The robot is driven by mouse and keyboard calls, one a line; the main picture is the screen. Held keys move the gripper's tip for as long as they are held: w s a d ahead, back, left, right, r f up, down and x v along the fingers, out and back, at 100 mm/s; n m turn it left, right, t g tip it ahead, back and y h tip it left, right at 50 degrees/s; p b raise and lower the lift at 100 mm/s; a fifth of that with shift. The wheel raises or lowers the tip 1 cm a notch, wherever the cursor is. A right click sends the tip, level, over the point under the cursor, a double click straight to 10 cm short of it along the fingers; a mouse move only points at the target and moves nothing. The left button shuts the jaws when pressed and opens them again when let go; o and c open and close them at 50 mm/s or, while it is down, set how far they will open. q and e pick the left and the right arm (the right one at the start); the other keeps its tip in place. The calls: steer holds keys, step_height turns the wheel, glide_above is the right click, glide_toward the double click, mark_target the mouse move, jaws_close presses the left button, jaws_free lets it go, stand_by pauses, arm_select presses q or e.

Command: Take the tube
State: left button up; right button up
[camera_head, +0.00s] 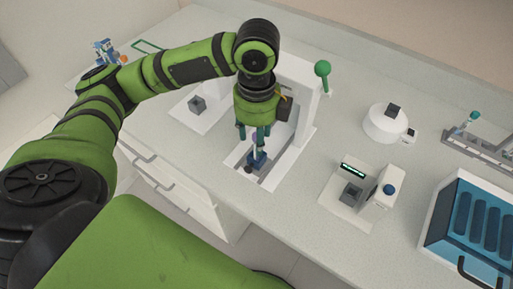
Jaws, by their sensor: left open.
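My left gripper (254,133) points down over the white tube track (291,163), with its teal fingers apart. A small tube with a purple part (255,138) shows between the fingers, standing above a dark blue holder (257,159) in the track's grey slot. The fingers hide part of the tube, and I cannot tell whether they touch it. My right gripper is not in view.
A white frame with a green-knobbed lever (323,70) stands close behind my left gripper.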

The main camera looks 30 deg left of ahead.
arm_select(q)
steer(key=shift+f, duration=0.5)
jaws_close()
step_height(320, 180, up, 10)
steer(key=shift+r, duration=0.1)
stand_by(0.6)
